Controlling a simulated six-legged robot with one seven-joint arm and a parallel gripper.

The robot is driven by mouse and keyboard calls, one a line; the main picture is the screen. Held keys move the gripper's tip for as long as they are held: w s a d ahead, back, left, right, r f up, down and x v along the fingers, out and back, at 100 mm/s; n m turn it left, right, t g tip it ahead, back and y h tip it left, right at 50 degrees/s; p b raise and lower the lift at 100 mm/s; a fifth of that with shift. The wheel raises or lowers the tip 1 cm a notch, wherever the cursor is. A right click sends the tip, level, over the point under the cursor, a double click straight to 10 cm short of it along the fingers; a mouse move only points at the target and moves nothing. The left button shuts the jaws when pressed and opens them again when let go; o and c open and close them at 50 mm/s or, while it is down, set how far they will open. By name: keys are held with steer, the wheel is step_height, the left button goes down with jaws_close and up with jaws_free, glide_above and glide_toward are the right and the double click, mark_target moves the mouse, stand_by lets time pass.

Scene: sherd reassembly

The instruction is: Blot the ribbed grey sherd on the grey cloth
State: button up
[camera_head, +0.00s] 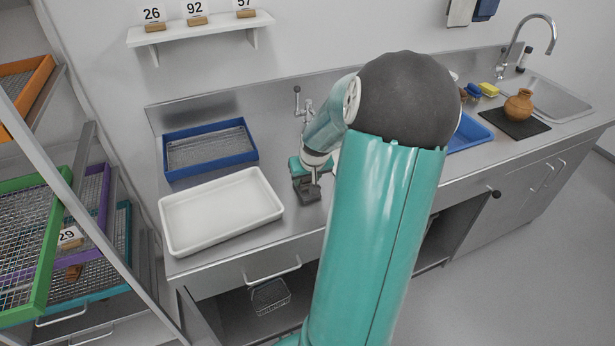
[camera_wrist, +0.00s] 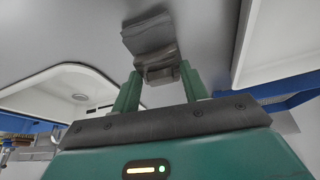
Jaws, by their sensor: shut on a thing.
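My gripper (camera_wrist: 160,76) is shut on the ribbed grey sherd (camera_wrist: 157,68), which sits between its two green fingers in the wrist view. A darker grey, uneven piece (camera_wrist: 148,35) shows directly beyond it; I cannot tell whether this is the grey cloth or more of the sherd. In the head view my gripper (camera_head: 306,180) points down low over the steel counter, between the white tray and my arm. A small dark grey shape (camera_head: 307,194) lies under it. Whether the sherd touches the surface is unclear.
A white tray (camera_head: 165,222) and a blue mesh-bottomed tray (camera_head: 168,172) stand left of my gripper. My arm hides the middle counter. Further right are a blue tray (camera_head: 480,140), an orange-brown pot (camera_head: 519,105) on a dark mat (camera_head: 535,127), a yellow sponge (camera_head: 489,90) and the sink (camera_head: 562,95).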

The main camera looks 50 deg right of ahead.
mark_target(308, 182)
steer(key=shift+f, duration=0.45)
stand_by(1.8)
steer(key=shift+r, duration=3.5)
steer(key=shift+s, duration=0.1)
